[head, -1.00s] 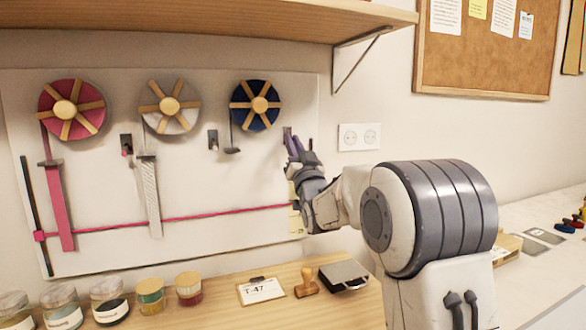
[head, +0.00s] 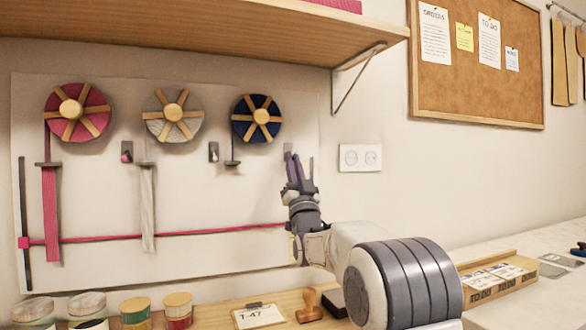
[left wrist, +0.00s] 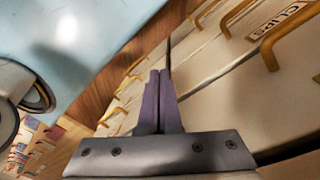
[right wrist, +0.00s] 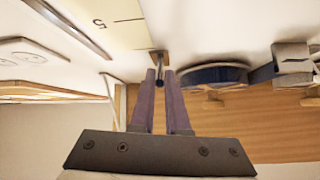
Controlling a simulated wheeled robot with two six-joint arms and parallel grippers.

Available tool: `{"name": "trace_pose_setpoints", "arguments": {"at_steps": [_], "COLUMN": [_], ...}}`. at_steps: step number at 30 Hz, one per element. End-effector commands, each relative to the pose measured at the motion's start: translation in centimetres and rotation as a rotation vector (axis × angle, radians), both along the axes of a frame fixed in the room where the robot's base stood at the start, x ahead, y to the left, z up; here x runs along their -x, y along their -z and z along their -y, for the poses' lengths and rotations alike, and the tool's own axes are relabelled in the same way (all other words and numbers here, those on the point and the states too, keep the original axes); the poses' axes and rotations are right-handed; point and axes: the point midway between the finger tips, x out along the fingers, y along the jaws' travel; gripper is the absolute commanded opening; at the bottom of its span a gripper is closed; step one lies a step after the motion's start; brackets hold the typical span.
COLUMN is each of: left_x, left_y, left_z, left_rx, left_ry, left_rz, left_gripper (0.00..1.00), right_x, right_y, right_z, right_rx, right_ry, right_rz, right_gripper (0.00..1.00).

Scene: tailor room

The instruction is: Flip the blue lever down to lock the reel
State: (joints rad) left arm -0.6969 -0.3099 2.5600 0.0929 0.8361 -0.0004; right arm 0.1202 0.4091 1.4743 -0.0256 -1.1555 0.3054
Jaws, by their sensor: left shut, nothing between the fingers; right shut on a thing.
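The blue reel (head: 256,119) with tan spokes hangs on the white wall board and also shows in the right wrist view (right wrist: 213,75). My right gripper (head: 294,168) is at the board, right of and below that reel. Its purple fingers point up in the head view and are shut on a small dark piece (right wrist: 160,77), apparently the lever. Its blue colour and whether it is up or down cannot be made out. A grey bracket (head: 287,147) shows just above the fingers. My left gripper (left wrist: 158,100) is shut and empty, outside the head view.
Pink (head: 77,112) and white (head: 173,115) reels hang to the left, with small lever mounts (head: 214,152) between reels. A wooden shelf (head: 200,40) overhangs the board. Below are jars (head: 135,312) and a stamp (head: 309,306). Drawers with yellow handles (left wrist: 270,52) lie near my left gripper.

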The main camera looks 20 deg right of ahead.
Motion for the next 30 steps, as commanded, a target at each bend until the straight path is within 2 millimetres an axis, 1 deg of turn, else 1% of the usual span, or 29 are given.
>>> {"name": "trace_pose_setpoints", "arguments": {"at_steps": [8, 9, 11, 20, 23, 26, 30], "left_x": [0.0, 0.0, 0.0, 0.0, 0.0, 0.0, 0.0], "left_y": [0.0, 0.0, 0.0, 0.0, 0.2, 0.5, 1.1], "left_z": [0.0, 0.0, 0.0, 0.0, 0.0, 0.0, 0.0], "left_rx": [0.0, 0.0, 0.0, 0.0, 0.0, 0.0, 0.0], "left_ry": [0.0, 0.0, 0.0, 0.0, 0.0, 0.0, 0.0], "left_rz": [0.0, 0.0, 0.0, 0.0, 0.0, 0.0, 0.0], "left_gripper": [0.0, 0.0, 0.0, 0.0, 0.0, 0.0, 0.0], "right_x": [0.0, 0.0, 0.0, 0.0, 0.3, 1.0, 2.6], "right_y": [0.1, 0.1, 0.1, 0.1, 0.4, 1.3, 3.2], "right_z": [0.1, 0.1, 0.1, 0.0, 0.0, -0.1, -0.2], "right_rx": [-0.002, -0.001, -0.002, 0.0, 0.0, -0.001, -0.001], "right_ry": [0.001, 0.001, 0.001, 0.0, 0.0, 0.0, 0.001], "right_rz": [0.001, 0.0, 0.001, 0.0, 0.0, -0.002, -0.003], "right_gripper": [0.0, 0.17, 0.4, 0.4, 0.4, 0.4, 0.4]}}
